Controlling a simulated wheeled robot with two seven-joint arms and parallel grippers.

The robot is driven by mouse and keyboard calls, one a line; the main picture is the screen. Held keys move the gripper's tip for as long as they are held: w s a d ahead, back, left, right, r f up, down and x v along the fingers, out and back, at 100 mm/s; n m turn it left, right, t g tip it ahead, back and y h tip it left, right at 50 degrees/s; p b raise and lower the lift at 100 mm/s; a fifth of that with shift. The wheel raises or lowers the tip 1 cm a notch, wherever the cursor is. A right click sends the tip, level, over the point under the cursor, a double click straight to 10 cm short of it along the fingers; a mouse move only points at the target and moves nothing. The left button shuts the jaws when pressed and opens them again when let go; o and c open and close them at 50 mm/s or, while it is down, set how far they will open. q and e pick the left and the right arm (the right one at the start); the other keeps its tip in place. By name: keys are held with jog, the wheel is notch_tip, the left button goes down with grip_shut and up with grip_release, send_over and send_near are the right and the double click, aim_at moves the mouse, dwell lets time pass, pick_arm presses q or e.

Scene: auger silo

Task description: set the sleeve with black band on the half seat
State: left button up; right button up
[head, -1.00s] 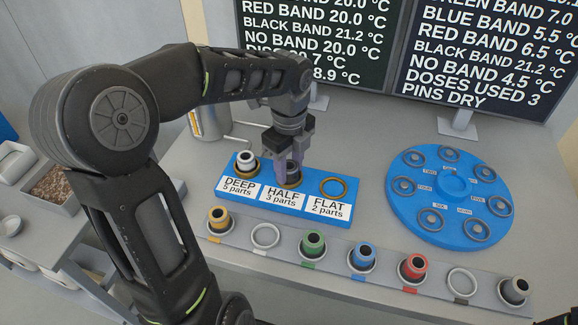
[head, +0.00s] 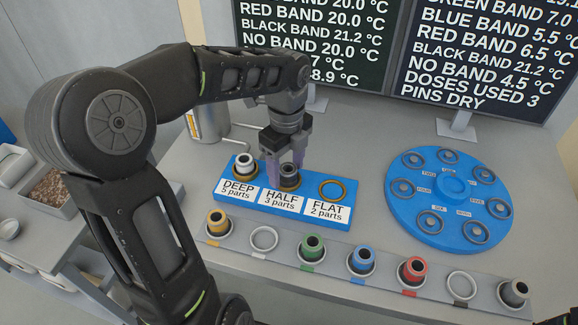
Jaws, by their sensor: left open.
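The dark sleeve (head: 289,172) stands upright at the half seat of the blue seat block (head: 313,222), behind the label "HALF 3 parts". Its band cannot be made out clearly. My left gripper (head: 285,160) is open just above and around the sleeve's top, fingers pointing down. The fingers partly hide the sleeve. A white-topped sleeve (head: 245,163) stands in the deep seat to the left. The flat seat (head: 332,189) to the right is an empty brass ring. My right gripper is not in view.
A front rail (head: 337,258) holds sleeves with yellow, green, blue and red bands and a grey one, plus two empty rings. A blue round carousel (head: 450,200) stands at right. Two screens (head: 310,40) stand behind. A metal canister (head: 208,122) is behind the arm.

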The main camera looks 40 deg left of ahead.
aim_at(288, 168)
pick_arm(q)
notch_tip(288, 168, up, 11)
jog(key=p, duration=0.1)
jog(key=shift+w+r+p, duration=0.15)
jog(key=shift+p, duration=0.2)
